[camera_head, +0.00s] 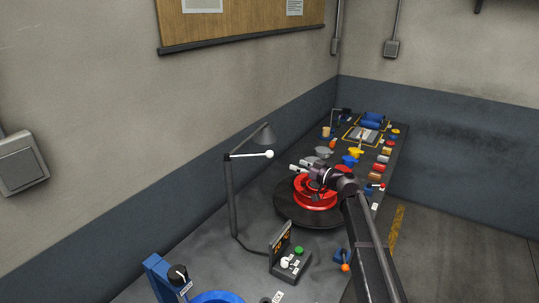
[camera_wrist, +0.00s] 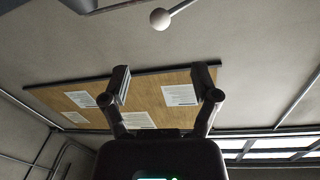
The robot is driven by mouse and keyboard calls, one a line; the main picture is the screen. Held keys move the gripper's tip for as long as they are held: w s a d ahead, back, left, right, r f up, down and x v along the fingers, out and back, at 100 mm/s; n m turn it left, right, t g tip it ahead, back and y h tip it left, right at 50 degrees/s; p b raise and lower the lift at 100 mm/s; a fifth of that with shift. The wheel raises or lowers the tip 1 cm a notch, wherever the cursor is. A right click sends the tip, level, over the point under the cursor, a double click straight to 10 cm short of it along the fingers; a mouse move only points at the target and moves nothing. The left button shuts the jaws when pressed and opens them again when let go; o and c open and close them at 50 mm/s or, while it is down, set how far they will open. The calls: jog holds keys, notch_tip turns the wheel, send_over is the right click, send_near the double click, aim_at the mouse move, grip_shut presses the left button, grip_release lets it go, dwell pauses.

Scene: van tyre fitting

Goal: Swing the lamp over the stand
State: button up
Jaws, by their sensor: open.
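The lamp (camera_head: 231,195) is a dark post with a jointed arm and a conical grey shade (camera_head: 263,135), standing left of the stand in the head view. A white-ball handle (camera_head: 269,154) sticks out to the right below its shade. The wrist view shows this ball (camera_wrist: 160,19) at the top, beyond the fingertips. The stand is a dark round disc (camera_head: 288,213) with a red ring (camera_head: 318,204) on it. My gripper (camera_wrist: 161,76) is open and empty, apart from the ball. In the head view it is over the stand, hiding part of the ring.
A control box with a green button (camera_head: 299,251) stands before the stand. A blue round object (camera_head: 218,298) is at the bottom edge. Several small parts and tools crowd the bench's far end, including a blue item (camera_head: 372,119). A wall lies left; a noticeboard (camera_head: 240,22) hangs above.

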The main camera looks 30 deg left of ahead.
aim_at(270, 153)
jog(key=a, duration=0.4)
jog(key=w+a, duration=0.1)
jog(key=a, duration=0.3)
jog(key=w+a, duration=0.1)
jog(key=a, duration=0.4)
jog(key=shift+s, duration=0.1)
jog(key=c, duration=1)
jog(key=shift+d, duration=0.1)
grip_shut()
